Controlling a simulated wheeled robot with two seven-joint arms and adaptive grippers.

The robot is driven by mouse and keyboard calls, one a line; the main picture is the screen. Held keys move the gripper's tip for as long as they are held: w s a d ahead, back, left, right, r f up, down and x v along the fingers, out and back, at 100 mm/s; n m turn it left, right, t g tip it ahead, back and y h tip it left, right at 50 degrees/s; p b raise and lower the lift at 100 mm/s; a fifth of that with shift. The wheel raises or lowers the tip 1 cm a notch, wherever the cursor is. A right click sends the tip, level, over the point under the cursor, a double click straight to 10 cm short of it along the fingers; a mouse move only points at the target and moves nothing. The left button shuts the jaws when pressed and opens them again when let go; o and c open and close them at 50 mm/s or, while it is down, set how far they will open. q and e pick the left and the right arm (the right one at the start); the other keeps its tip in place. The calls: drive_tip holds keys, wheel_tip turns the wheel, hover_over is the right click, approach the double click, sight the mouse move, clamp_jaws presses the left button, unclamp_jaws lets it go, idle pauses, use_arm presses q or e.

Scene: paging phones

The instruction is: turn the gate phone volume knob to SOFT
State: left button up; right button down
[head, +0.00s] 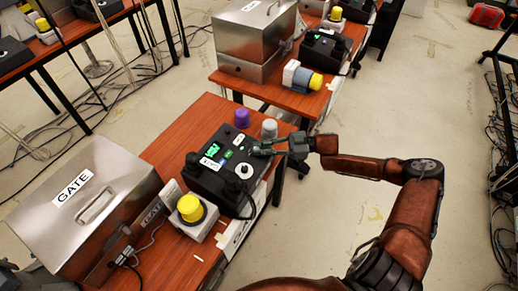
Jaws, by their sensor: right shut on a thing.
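The gate phone is a black box (206,178) with a green lit display (214,149), small white labels and a white round dial (244,171) on its top. It sits on the wooden table beside the metal case marked GATE (110,185). My right gripper (259,150) reaches in from the right and is shut at the phone's upper right part, on what appears to be the volume knob. The fingers hide that knob, so its setting cannot be read. My left gripper is not in view.
A yellow-topped grey box (190,208) stands in front of the phone. A purple cap (242,118) and a pale grey cap (269,128) stand behind it. Another table behind holds a metal case (255,40) and a second black phone (325,48). Cables lie on the floor.

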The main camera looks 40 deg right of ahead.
idle(0.4)
drive_tip(key=c, duration=1.8)
unclamp_jaws()
drive_tip(key=shift+d, duration=0.1)
drive_tip(key=v, duration=1.2)
drive_tip(key=shift+f, duration=0.1)
